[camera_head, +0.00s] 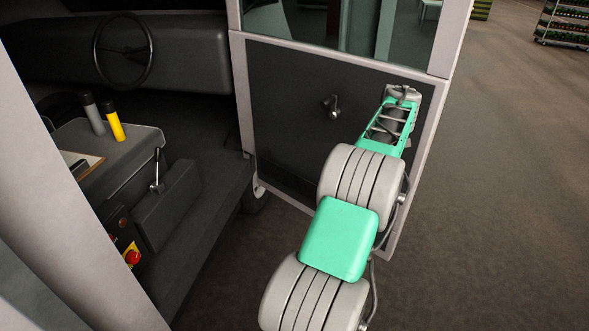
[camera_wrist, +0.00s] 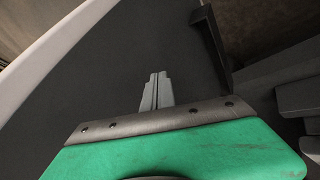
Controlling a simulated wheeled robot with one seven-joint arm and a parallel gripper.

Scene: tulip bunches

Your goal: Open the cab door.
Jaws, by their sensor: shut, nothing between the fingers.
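The cab door (camera_head: 290,130) stands swung outward from the cab opening, its dark inner panel and pale frame facing me. A metal handle (camera_head: 331,106) sits on the panel, left of my arm. My gripper (camera_head: 403,91) is at the right part of the door, near its free edge and below the window. In the wrist view my gripper (camera_wrist: 157,92) has its fingers together and empty, in front of the dark door panel (camera_wrist: 110,70). I cannot tell whether the fingers touch the panel.
The cab interior lies open at left, with a steering wheel (camera_head: 123,50), a console (camera_head: 135,140) holding a grey and a yellow bottle, and a lever (camera_head: 157,170). A pale pillar (camera_head: 60,170) stands at near left. Clear floor (camera_head: 500,200) lies right of the door.

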